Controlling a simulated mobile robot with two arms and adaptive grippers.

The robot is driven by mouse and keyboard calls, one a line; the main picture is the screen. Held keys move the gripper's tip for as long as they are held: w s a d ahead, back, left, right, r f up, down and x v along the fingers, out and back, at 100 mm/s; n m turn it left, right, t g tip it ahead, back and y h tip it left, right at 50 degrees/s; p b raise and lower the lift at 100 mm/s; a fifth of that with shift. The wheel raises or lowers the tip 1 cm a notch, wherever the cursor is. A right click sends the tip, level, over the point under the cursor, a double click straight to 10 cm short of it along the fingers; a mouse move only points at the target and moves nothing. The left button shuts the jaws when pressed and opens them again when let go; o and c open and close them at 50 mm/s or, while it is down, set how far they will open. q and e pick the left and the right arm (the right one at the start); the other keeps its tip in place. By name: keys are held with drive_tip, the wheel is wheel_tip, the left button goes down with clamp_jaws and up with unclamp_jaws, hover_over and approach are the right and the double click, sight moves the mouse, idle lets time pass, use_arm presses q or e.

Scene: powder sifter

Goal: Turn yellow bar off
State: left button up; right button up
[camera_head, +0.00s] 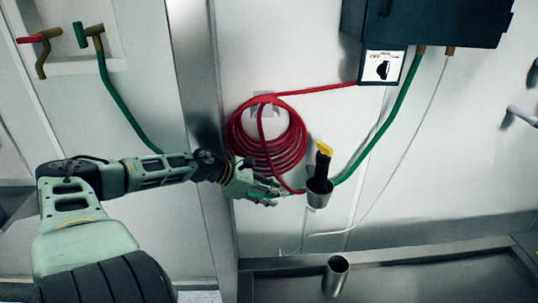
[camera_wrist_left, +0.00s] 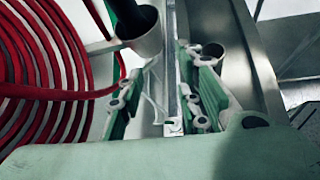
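The yellow bar (camera_head: 324,148) sits on top of a black handle (camera_head: 322,165) that stands in a small metal cup holder (camera_head: 319,193) on the wall. My left gripper (camera_head: 278,193) is just left of the cup holder, below the red coil, apart from the yellow bar. In the left wrist view its two fingers (camera_wrist_left: 170,75) stand apart with nothing held between them. That view also shows the cup holder (camera_wrist_left: 146,38) with a dark part in it, at upper left; the yellow bar does not show there. My right gripper is in neither view.
A coiled red hose (camera_head: 268,140) hangs on the wall close to my left gripper. A green hose (camera_head: 385,130) runs from the cup holder up to a dark box (camera_head: 430,22). A switch panel (camera_head: 382,67) hangs under it. A metal cup (camera_head: 335,276) stands lower down.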

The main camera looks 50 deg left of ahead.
use_arm(q)
drive_tip(key=shift+s+a+r+n+y, duration=0.25)
drive_tip(key=shift+a+n+y, duration=0.15)
drive_tip(key=shift+a, duration=0.15)
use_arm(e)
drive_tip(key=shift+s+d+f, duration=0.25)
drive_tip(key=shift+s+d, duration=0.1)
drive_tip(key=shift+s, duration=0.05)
